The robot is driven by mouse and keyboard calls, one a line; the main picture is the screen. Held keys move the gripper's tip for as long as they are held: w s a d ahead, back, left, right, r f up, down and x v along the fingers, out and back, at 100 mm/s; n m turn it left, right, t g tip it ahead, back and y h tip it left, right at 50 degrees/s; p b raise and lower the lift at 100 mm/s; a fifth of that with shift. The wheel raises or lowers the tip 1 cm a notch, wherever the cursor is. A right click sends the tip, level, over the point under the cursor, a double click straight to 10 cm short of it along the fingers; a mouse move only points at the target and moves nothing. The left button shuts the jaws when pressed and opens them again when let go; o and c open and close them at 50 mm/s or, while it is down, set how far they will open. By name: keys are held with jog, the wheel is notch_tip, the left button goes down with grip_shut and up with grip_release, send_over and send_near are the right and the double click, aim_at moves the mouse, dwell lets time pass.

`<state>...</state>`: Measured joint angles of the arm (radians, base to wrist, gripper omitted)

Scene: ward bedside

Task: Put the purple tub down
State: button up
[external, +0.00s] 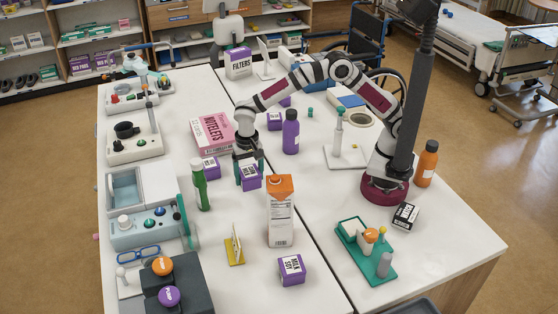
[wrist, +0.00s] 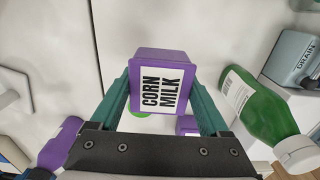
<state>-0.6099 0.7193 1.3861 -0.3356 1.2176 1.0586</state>
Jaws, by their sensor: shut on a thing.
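The purple tub (external: 251,184), with a white label, is held in my gripper (external: 250,168) over the left white table, near the seam between the tables. In the wrist view the tub (wrist: 165,80) reads "CORN MILK" and sits between the green fingers of my gripper (wrist: 165,92), which are shut on its sides. The tub looks close to the table top; whether a gap remains beneath it I cannot tell.
A green bottle (external: 200,187) and another purple tub (external: 210,168) stand to the left. An orange-topped carton (external: 281,218) stands in front right, a purple bottle (external: 291,135) behind right, and a pink box (external: 213,133) behind left. A "MILK SOY" tub (external: 291,269) is nearer the front.

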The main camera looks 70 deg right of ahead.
jog(key=w+d+r, duration=0.1)
jog(key=d+r, duration=0.3)
jog(key=d, duration=0.2)
send_over(300, 172)
notch_tip(300, 172, down, 5)
notch_tip(300, 172, down, 10)
jog(key=shift+s+a, duration=0.1)
jog(key=shift+f, duration=0.1)
jog(key=o, duration=1.4)
notch_tip(300, 172, up, 13)
jog(key=s+r+n+y, duration=0.1)
jog(key=s+r, duration=0.2)
jog(key=s, duration=0.6)
jog(key=s+r+n, duration=0.2)
jog(key=s+r, duration=0.2)
jog(key=s, duration=0.5)
jog(key=shift+s+a+r+y, duration=0.15)
jog(key=shift+a+r+y, duration=0.15)
jog(key=shift+a+y, duration=0.1)
